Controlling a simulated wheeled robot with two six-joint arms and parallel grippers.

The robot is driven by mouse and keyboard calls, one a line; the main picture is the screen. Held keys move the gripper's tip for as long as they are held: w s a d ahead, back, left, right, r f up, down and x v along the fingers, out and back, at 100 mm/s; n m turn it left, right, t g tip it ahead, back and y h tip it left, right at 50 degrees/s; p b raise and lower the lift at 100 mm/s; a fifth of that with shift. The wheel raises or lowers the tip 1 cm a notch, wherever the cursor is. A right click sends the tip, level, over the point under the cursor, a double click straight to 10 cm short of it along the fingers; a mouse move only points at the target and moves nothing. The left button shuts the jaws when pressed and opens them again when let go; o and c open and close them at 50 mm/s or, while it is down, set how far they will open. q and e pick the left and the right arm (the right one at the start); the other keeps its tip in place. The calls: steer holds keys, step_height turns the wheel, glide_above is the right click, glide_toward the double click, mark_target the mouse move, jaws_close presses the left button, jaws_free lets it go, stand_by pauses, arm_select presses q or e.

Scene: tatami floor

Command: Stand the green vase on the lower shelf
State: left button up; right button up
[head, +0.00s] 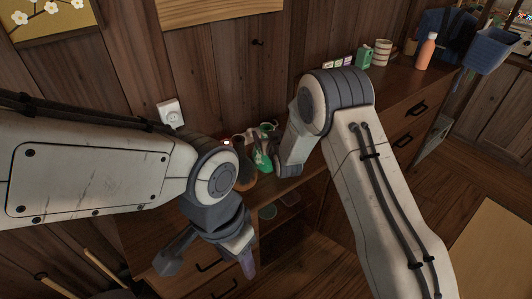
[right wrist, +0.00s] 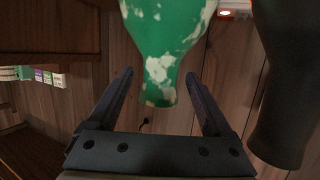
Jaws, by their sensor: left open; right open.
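The green vase (head: 261,160) with white patches stands on the cabinet top in the head view, beside a dark vase (head: 243,165). In the right wrist view the green vase (right wrist: 165,30) has its narrow neck between the fingers of my right gripper (right wrist: 160,82), with gaps on both sides. My right gripper is open. In the head view it is beside the vase and partly hidden by its own arm. My left gripper (head: 248,264) is open and empty, low in front of the cabinet. The lower shelf (head: 282,218) shows partly below the top, with dishes on it.
A green container (head: 364,58), a striped cup (head: 382,52) and an orange bottle (head: 427,50) stand farther right on the cabinet top. The dark vase (right wrist: 285,90) stands close to the right finger's side in the wrist view.

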steer(key=shift+w+a+f, duration=0.1)
steer(key=shift+w+f, duration=0.05)
steer(key=shift+w, duration=0.25)
jaws_close()
steer(key=shift+r, duration=0.2)
